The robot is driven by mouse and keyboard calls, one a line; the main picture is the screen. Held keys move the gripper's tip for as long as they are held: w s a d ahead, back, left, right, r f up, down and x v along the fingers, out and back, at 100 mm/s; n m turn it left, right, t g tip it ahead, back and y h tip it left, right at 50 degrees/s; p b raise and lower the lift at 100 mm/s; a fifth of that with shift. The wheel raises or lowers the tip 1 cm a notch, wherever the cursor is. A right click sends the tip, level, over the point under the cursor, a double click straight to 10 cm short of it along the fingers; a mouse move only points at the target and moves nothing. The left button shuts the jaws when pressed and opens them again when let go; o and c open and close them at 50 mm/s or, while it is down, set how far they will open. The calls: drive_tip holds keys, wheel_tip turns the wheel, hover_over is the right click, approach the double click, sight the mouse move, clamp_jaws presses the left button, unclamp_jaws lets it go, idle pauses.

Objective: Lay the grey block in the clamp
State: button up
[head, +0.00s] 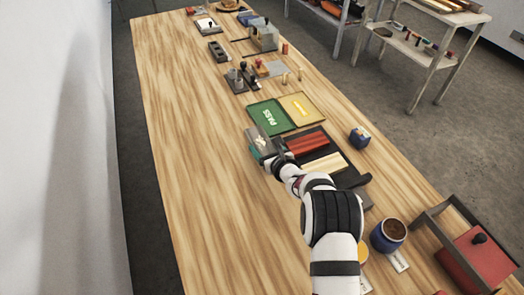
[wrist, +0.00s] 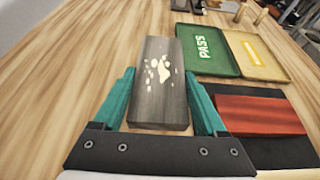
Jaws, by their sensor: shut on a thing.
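The grey block (wrist: 158,105), with pale spots on its top, lies between the teal fingers of my gripper (wrist: 160,88) in the wrist view. My gripper is shut on its sides. In the head view my gripper (head: 262,153) holds the block (head: 257,137) left of the black mat, just below the green tray. Whether the block touches the table is unclear. A grey vise-like device (head: 264,37) stands far back on the table and may be the clamp. Dark fixtures with black knobs (head: 236,80) stand nearer, so I cannot tell for certain which is the clamp.
A green PASS tray (head: 270,117) and a yellow tray (head: 300,108) lie beyond my gripper. A red block (head: 308,143) and a cream block (head: 323,164) lie on the black mat. Small pegs (head: 285,79) stand farther back. The table's left side is clear.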

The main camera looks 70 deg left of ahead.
drive_tip(key=f, duration=0.4)
drive_tip(key=shift+s+a+f, duration=0.15)
drive_tip(key=shift+s+a, duration=0.05)
drive_tip(key=shift+a, duration=0.05)
drive_tip(key=shift+f, duration=0.1)
drive_tip(key=o, duration=1.6)
drive_tip(key=shift+c, duration=0.2)
